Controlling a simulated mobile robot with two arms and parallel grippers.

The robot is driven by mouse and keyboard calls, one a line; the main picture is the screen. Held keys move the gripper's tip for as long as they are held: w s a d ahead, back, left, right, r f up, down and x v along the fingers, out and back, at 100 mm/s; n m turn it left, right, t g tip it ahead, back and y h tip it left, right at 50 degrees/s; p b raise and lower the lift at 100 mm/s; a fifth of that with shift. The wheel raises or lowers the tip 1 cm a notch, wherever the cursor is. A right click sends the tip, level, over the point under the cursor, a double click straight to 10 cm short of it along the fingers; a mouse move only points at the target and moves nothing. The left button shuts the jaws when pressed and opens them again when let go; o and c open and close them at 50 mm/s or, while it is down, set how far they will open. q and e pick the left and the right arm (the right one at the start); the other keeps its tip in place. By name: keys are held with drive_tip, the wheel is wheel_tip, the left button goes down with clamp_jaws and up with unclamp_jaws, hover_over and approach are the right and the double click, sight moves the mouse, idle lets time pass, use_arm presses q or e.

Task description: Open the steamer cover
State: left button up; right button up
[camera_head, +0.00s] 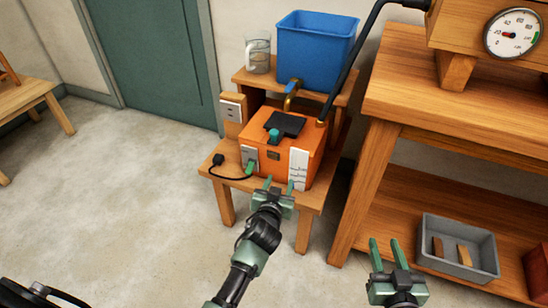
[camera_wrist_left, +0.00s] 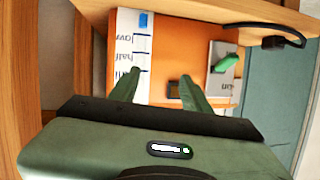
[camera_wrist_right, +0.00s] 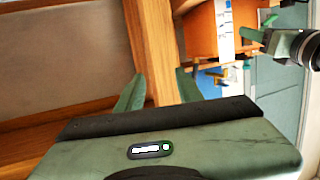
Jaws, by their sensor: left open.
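The steamer appears to be the orange box (camera_head: 290,158) on a low wooden stand. Its top carries a black plate (camera_head: 287,123), and a teal knob (camera_head: 273,136) shows at the plate's near side. The cover looks shut. The front has a white scale label (camera_head: 299,168), a small dark latch-like plate (camera_head: 273,154) and a grey panel with a green part (camera_head: 250,164). My left gripper (camera_head: 279,182) is open and empty, just in front of the box's lower front. In the left wrist view its fingers point at the orange front (camera_wrist_left: 185,60). My right gripper (camera_head: 385,243) is open and empty, before the right bench.
A blue tub (camera_head: 315,38) and a glass jug (camera_head: 258,55) stand on the shelf behind, with a brass tap (camera_head: 291,90) below. A dark pipe (camera_head: 350,60) rises beside the box. The wooden bench (camera_head: 450,110) stands right, a grey bin (camera_head: 455,262) on its lower shelf. The left floor is clear.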

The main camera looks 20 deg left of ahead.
sight(274, 136)
use_arm(q)
drive_tip(key=w+a+r+n+t+y+b, duration=0.1)
drive_tip(key=a+r+t+b, duration=0.1)
drive_tip(key=r, duration=0.3)
drive_tip(key=w+a+r+n+t+y+b, duration=0.1)
drive_tip(key=w+r+b, duration=0.1)
drive_tip(key=r, duration=0.4)
drive_tip(key=b+x, duration=0.1)
drive_tip(key=x, duration=0.5)
drive_tip(key=shift+a+r, duration=0.15)
drive_tip(key=shift+w+a, duration=0.15)
drive_tip(key=shift+w, duration=0.4)
use_arm(e)
drive_tip(key=s+r+t+y, duration=0.1)
drive_tip(key=r+t, duration=0.3)
drive_tip(key=r, duration=0.5)
drive_tip(key=s+r+t+y, duration=0.1)
drive_tip(key=s+r+t, duration=0.2)
drive_tip(key=r, duration=0.7)
drive_tip(key=shift+s+t+y, duration=0.3)
drive_tip(key=shift+s+t, duration=0.05)
drive_tip(key=shift+t, duration=0.15)
use_arm(q)
clamp_jaws()
use_arm(e)
drive_tip(key=shift+a, duration=0.1)
